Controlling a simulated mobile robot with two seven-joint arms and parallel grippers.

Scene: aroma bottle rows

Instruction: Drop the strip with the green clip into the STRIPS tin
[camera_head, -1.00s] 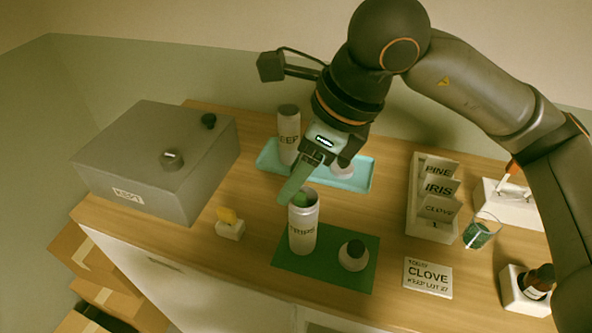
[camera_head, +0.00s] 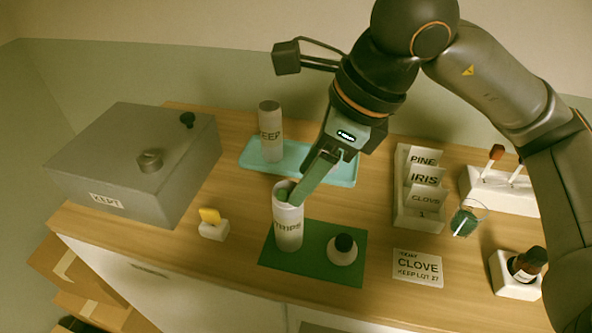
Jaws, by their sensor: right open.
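The STRIPS tin (camera_head: 288,228) is a pale open cylinder standing upright on the green mat (camera_head: 323,270). My right gripper (camera_head: 296,197) comes down from the upper right. Its long green finger part overlaps the right side of the tin's mouth in the picture. I cannot tell whether its tip is inside the rim or just above it. The gripper is open. I cannot make out the strip with the green clip apart from the green fingers; it may be hidden in the tin or behind them. My left gripper is out of view.
The KEEP tin (camera_head: 270,135) stands on a teal tray (camera_head: 342,173) behind. A dark-topped white jar (camera_head: 342,252) is right of the STRIPS tin. A card rack (camera_head: 405,205), a glass (camera_head: 466,219) and a CLOVE card (camera_head: 417,268) are further right. A grey box (camera_head: 150,170) stands left.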

